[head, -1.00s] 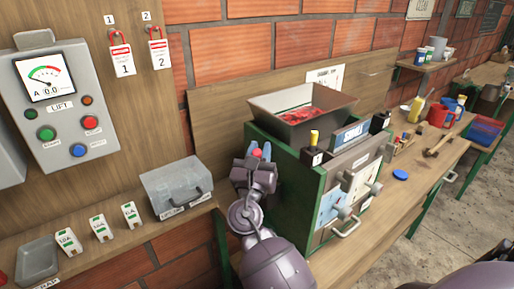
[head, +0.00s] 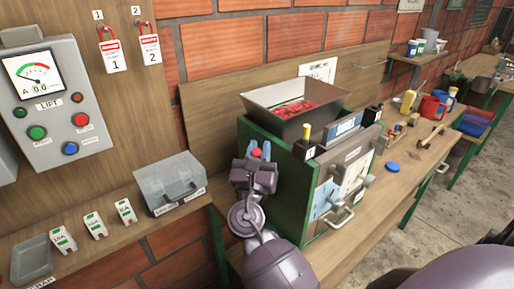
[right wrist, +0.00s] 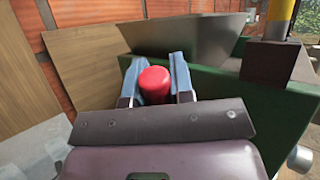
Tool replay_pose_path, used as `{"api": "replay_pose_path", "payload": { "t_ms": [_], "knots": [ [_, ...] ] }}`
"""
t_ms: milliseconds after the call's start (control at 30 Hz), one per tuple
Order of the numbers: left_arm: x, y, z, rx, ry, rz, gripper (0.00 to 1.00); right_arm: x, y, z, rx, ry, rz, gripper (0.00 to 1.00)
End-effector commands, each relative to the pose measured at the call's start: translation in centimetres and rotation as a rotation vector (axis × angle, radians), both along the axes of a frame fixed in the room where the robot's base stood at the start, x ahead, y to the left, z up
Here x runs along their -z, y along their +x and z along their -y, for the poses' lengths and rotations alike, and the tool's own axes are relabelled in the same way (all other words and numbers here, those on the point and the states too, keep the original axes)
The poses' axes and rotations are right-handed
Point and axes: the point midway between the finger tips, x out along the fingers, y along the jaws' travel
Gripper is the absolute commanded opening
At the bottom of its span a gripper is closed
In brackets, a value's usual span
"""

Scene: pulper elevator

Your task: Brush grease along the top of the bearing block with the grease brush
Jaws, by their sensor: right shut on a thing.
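My right gripper (head: 257,153) is beside the left side of the green machine housing (head: 263,180), at its top edge. Its two blue-grey fingers are closed on a red, round-ended thing (right wrist: 154,84), which looks like a handle. Its lower part is hidden by the gripper, so I cannot tell for sure that it is the grease brush; no bristles show. The red end also shows in the head view (head: 256,153). My left gripper is not in view.
A clear box (head: 168,182) stands on the left shelf.

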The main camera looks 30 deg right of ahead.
Motion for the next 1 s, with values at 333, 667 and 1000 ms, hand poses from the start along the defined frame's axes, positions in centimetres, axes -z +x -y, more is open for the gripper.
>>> {"api": "replay_pose_path", "payload": {
  "t_ms": [333,667,1000],
  "knots": [
    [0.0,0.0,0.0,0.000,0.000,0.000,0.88,-0.6,0.0,-0.2,-0.001,0.002,0.002,0.00],
    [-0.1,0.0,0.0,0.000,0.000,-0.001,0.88,-3.2,0.0,-0.9,-0.002,0.003,0.003,0.00],
    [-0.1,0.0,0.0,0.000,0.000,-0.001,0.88,-5.8,-0.1,-1.7,0.000,0.002,0.002,0.00]
  ]
}}
